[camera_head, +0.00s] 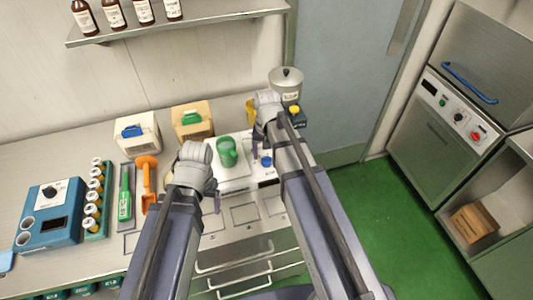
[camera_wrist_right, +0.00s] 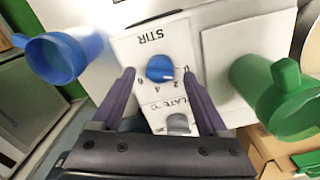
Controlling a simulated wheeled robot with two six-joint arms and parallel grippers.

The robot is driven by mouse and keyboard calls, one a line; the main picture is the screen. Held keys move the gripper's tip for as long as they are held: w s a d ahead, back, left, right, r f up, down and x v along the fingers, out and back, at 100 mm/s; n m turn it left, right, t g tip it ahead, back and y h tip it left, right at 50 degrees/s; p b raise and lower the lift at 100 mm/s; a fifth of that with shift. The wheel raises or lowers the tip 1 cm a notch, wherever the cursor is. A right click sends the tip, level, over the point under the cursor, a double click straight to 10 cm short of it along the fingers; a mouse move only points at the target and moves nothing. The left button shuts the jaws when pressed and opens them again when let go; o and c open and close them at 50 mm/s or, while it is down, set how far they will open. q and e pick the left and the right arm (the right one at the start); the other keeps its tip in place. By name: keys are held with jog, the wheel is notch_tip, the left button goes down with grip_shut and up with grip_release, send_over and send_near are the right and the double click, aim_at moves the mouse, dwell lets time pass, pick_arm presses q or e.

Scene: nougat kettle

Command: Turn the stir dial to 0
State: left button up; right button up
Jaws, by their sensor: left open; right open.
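The stir dial (camera_wrist_right: 160,68) is a round blue knob on a white panel in the right wrist view, where the STIR lettering appears upside down. Numbers 0, 2, 4 and 6 are printed around it. I cannot read its pointer surely. My right gripper (camera_wrist_right: 158,73) is open, one finger on each side of the dial, with visible gaps to it. In the head view my right gripper (camera_head: 256,146) is over the white unit, partly hidden by its arm. My left gripper (camera_head: 215,196) is open and empty near the counter's front, left of the unit.
A grey plate-temperature knob (camera_wrist_right: 178,123) sits beside the dial. A blue cup (camera_wrist_right: 62,58) and a green mug (camera_wrist_right: 282,98) flank the panel closely. A metal pot (camera_head: 286,82) stands behind my right arm. An orange scoop (camera_head: 147,182) lies on the counter at left.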

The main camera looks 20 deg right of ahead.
aim_at(267, 157)
notch_tip(267, 157, up, 6)
jog(key=p, duration=0.5)
pick_arm(q)
notch_tip(267, 157, up, 6)
pick_arm(e)
jog(key=shift+s+a+f, duration=0.2)
jog(key=shift+s+a, duration=0.05)
pick_arm(q)
notch_tip(267, 157, down, 8)
jog(key=b, duration=0.7)
jog(key=shift+r+b, duration=0.15)
jog(key=shift+b, duration=0.15)
pick_arm(e)
jog(key=s+a+f+n, duration=0.2)
jog(key=s+a, duration=0.1)
jog(key=s, duration=0.1)
jog(key=s+a+f+n, duration=0.2)
jog(key=s+a+n, duration=0.1)
jog(key=s, duration=0.2)
jog(key=s+a+f+n+h, duration=0.1)
jog(key=s+a+f+n, duration=0.1)
jog(key=s+a+f, duration=0.1)
jog(key=shift+s+a+f, duration=0.1)
jog(key=shift+s+a, duration=0.25)
jog(key=shift+s, duration=0.5)
jog(key=shift+s+a+n, duration=0.1)
jog(key=shift+s+n, duration=0.1)
jog(key=shift+n, duration=0.2)
